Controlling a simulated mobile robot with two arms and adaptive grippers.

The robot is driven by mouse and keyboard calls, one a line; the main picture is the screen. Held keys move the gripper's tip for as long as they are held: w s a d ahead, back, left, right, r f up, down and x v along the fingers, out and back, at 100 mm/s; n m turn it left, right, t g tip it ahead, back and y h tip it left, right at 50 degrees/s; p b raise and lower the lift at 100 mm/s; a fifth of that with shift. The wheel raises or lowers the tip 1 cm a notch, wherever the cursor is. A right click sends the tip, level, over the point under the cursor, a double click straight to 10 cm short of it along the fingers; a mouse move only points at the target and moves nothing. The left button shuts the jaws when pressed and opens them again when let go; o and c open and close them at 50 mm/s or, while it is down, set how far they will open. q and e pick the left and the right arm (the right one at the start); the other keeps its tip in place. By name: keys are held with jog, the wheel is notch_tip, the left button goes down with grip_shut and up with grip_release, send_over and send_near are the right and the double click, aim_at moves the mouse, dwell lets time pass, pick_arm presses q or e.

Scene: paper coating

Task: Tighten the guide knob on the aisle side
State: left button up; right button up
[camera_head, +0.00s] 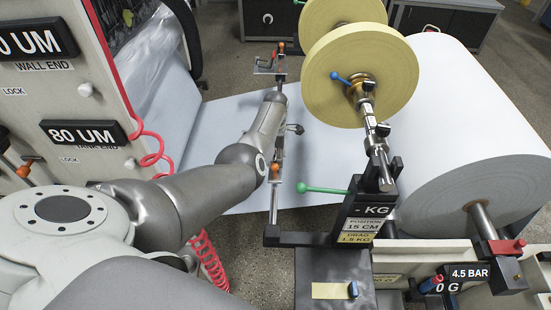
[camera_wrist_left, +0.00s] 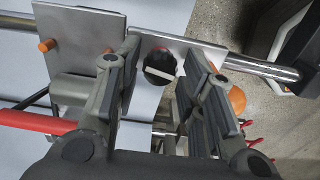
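In the left wrist view a round black knob (camera_wrist_left: 158,67) with a pale bar across its face sits on a metal guide plate (camera_wrist_left: 188,45). My left gripper (camera_wrist_left: 160,52) is open, with one finger on each side of the knob and a gap to it. An orange knob (camera_wrist_left: 237,100) shows beyond the right-hand finger, partly hidden. In the head view my left arm reaches the rail across the pale web, near the far metal plate (camera_head: 266,68). Its fingers are hard to make out there. An orange knob (camera_head: 302,187) stands at the rail's near end. My right gripper is not in view.
A green-handled lever (camera_head: 322,190) sticks out beside the near post (camera_head: 377,170). A yellow roll (camera_head: 364,75) and a large white roll (camera_head: 465,130) stand to the right. Labelled panels and red coiled hoses (camera_head: 153,150) are at the left.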

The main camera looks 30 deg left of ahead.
pick_arm(q)
jog(key=shift+f, duration=0.25)
jog(key=c, duration=0.8)
jog(key=shift+o, duration=0.2)
jog(key=shift+m, duration=0.3)
jog(key=m, duration=0.3)
jog(key=shift+m+p, duration=0.3)
jog(key=shift+m, duration=0.1)
jog(key=m, duration=0.4)
jog(key=shift+m, duration=0.3)
jog(key=m, duration=0.3)
jog(key=shift+m+p, duration=0.3)
jog(key=shift+p, duration=0.05)
jog(key=m, duration=0.4)
